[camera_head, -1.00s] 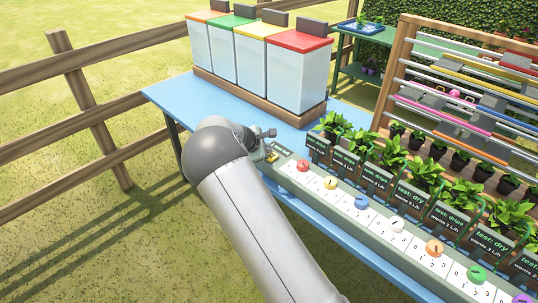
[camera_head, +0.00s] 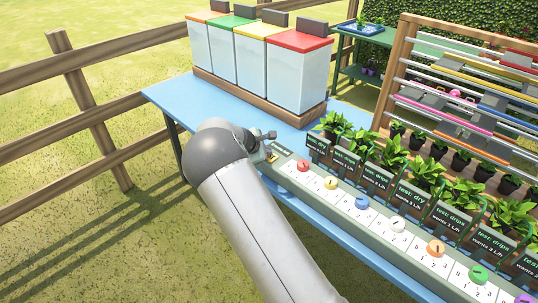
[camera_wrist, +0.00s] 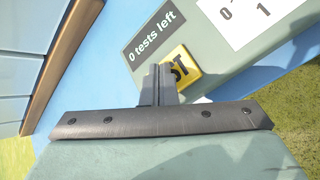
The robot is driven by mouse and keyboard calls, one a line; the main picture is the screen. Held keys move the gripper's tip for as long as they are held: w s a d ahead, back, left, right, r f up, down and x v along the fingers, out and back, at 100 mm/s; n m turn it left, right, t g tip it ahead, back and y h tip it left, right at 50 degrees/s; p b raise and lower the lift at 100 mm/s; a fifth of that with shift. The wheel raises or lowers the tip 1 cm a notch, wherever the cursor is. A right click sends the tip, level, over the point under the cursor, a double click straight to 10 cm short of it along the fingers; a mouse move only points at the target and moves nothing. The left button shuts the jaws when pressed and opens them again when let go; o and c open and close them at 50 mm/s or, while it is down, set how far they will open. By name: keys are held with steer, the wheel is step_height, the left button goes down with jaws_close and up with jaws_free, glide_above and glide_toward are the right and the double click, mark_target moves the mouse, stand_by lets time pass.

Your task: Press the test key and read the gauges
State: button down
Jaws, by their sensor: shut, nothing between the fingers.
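My gripper (camera_head: 266,135) is shut and empty at the near left end of the grey control rail (camera_head: 290,172). In the wrist view its fingertips (camera_wrist: 161,70) overlap the yellow test key (camera_wrist: 182,66) and hide part of its lettering; I cannot tell whether they touch it. The key also shows in the head view (camera_head: 272,158). A dark label (camera_wrist: 152,38) beside it reads "0 tests left". Dark signs by the plants act as readouts: one (camera_head: 410,196) reads "test: dry", while two others (camera_head: 448,220), (camera_head: 490,243) seem to read "test: drips".
Coloured dials, from red (camera_head: 303,165) to orange (camera_head: 435,248) and beyond, line the rail on the blue table (camera_head: 175,98). Lidded bins (camera_head: 297,80) stand behind. Potted plants (camera_head: 425,172) and a pipe rack (camera_head: 470,95) are at right. A wooden fence (camera_head: 95,118) runs left.

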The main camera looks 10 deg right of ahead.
steer(key=shift+r+p, duration=0.5)
steer(key=shift+r, duration=0.35)
steer(key=shift+r+p, duration=1.5)
steer(key=shift+r, duration=1.1)
steer(key=shift+f, duration=0.1)
